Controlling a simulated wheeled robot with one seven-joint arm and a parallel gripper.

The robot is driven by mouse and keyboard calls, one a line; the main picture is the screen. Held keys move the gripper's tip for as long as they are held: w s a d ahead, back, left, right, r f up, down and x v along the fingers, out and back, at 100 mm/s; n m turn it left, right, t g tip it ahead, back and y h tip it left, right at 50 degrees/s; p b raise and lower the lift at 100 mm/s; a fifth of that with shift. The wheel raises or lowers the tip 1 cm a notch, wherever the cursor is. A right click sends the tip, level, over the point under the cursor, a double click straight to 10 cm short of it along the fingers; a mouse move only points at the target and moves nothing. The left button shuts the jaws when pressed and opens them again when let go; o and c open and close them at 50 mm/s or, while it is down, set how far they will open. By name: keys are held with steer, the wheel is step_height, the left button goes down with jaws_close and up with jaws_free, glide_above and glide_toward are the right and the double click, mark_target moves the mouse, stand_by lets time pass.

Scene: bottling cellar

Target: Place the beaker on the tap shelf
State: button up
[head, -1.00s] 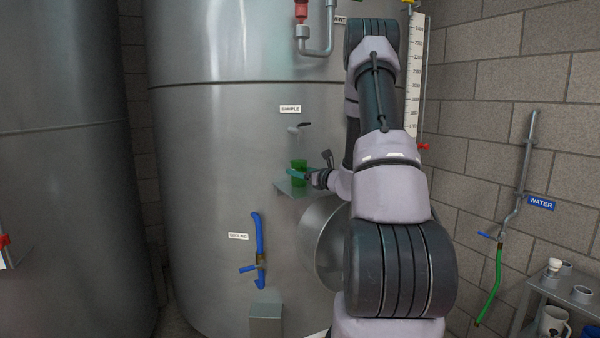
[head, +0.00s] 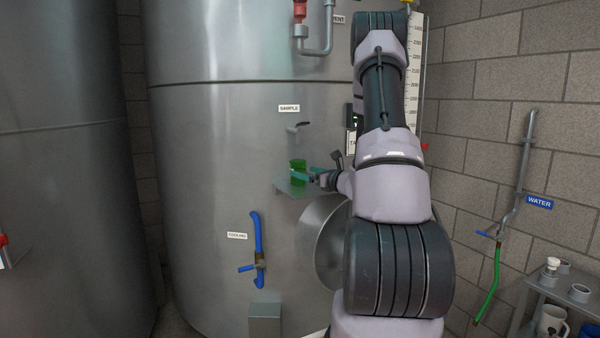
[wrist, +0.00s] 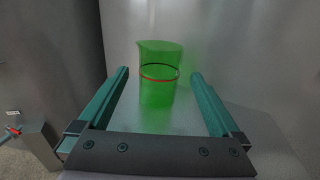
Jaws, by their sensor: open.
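The green see-through beaker (head: 298,166) stands upright on the tap shelf (head: 290,190), a small metal ledge on the tank below the SAMPLE tap (head: 298,127). In the wrist view the beaker (wrist: 160,75) shows a dark ring and a red ring around it. It stands between and a little beyond the teal fingers of my gripper (wrist: 160,75), which are spread apart with a gap on each side of it. In the head view my gripper (head: 306,174) is at the shelf, close to the beaker. Part of the shelf is hidden behind the gripper.
The large steel tank (head: 220,160) rises behind the shelf. A round hatch (head: 322,245) is below right of it, and a blue cooling pipe (head: 258,240) below left. A side table (head: 556,290) with mugs stands at the lower right.

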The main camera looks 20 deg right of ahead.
steer(key=v, duration=0.7)
steer(key=shift+s, duration=0.15)
steer(key=s+a+r+n+g+y, duration=0.45)
steer(key=a+n, duration=0.25)
steer(key=a, duration=0.4)
steer(key=s+a+r+n+g+y, duration=0.3)
steer(key=s+a+r+n+g, duration=0.3)
steer(key=a, duration=0.4)
steer(key=s+a+n+g+h, duration=0.3)
steer(key=s+a+n+h, duration=0.2)
steer(key=s+n, duration=0.35)
steer(key=s+d+r+n+t+h, duration=0.3)
steer(key=s+d+r+n+h, duration=0.1)
steer(key=s+r+n+h, duration=0.1)
steer(key=shift+s+d+r+n+h, duration=0.2)
steer(key=shift+s+r+n+h, duration=0.15)
steer(key=shift+s+n, duration=0.55)
steer(key=shift+w+t, duration=0.2)
steer(key=shift+t, duration=0.05)
